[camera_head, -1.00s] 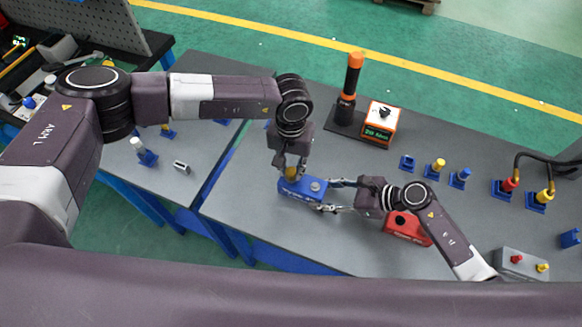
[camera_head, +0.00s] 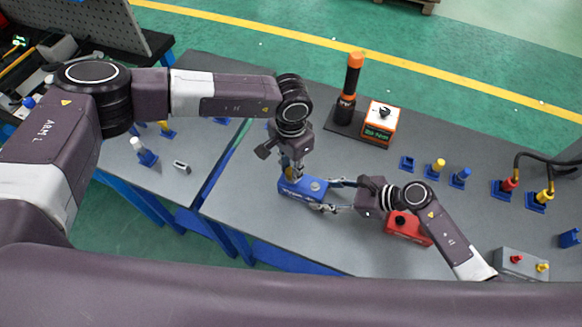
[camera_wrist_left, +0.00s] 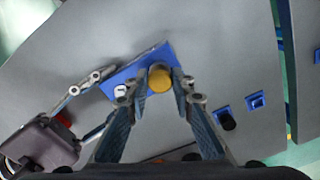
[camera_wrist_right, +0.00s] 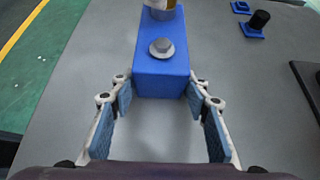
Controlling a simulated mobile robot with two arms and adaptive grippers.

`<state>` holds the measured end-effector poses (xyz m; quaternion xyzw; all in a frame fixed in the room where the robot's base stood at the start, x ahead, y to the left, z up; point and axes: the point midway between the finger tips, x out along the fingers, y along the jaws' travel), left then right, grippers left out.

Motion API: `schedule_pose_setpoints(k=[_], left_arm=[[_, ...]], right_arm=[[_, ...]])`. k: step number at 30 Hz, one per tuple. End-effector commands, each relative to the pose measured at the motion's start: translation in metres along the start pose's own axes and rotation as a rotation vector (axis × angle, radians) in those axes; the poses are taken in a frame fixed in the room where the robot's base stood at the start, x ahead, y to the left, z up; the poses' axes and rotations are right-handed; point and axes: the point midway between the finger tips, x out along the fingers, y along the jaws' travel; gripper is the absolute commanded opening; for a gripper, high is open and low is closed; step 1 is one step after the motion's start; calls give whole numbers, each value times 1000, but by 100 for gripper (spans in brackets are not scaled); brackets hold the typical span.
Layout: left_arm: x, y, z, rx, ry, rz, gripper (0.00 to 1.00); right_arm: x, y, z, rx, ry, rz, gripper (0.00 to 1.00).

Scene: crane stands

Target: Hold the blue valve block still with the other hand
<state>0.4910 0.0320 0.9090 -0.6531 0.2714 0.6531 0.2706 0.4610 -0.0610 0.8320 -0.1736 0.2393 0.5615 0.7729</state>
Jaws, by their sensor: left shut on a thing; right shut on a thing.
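The blue valve block (camera_head: 316,196) lies on the grey table in the head view. My left gripper (camera_head: 290,175) comes down from above and is shut on the yellow cap (camera_wrist_left: 160,78) at one end of the block. In the right wrist view the block (camera_wrist_right: 161,82) sits between the fingertips of my right gripper (camera_wrist_right: 160,88), with a grey round knob (camera_wrist_right: 161,47) on its top. My right gripper (camera_head: 335,195) reaches in from the right and is shut on the block's near end. The left hand partly hides the cap in the head view.
A red box (camera_head: 407,229) lies below my right arm. A black and orange tool (camera_head: 349,88) and an orange-white box (camera_head: 380,122) with a green display stand behind. Small blue holders (camera_head: 407,163) line the right side. Bare table lies left of the block.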

Motion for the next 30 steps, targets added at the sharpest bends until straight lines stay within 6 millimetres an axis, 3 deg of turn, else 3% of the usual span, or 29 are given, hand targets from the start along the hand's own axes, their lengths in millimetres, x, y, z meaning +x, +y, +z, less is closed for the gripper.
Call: schedule_pose_setpoints(k=[7, 16, 17, 22, 28, 30], left_arm=[[0, 0, 0, 274, 0, 0, 0], [0, 0, 0, 318, 1, 1, 0], [0, 0, 0, 318, 1, 1, 23], [0, 0, 0, 317, 0, 0, 42], [0, 0, 0, 316, 0, 0, 43], [0, 0, 0, 316, 0, 0, 37]], right_arm=[[0, 1, 0, 0, -1, 1, 10], [0, 1, 0, 0, -1, 1, 10], [0, 1, 0, 0, -1, 1, 10], [0, 1, 0, 0, -1, 1, 10], [0, 1, 0, 0, -1, 1, 10], [0, 1, 0, 0, -1, 1, 10]])
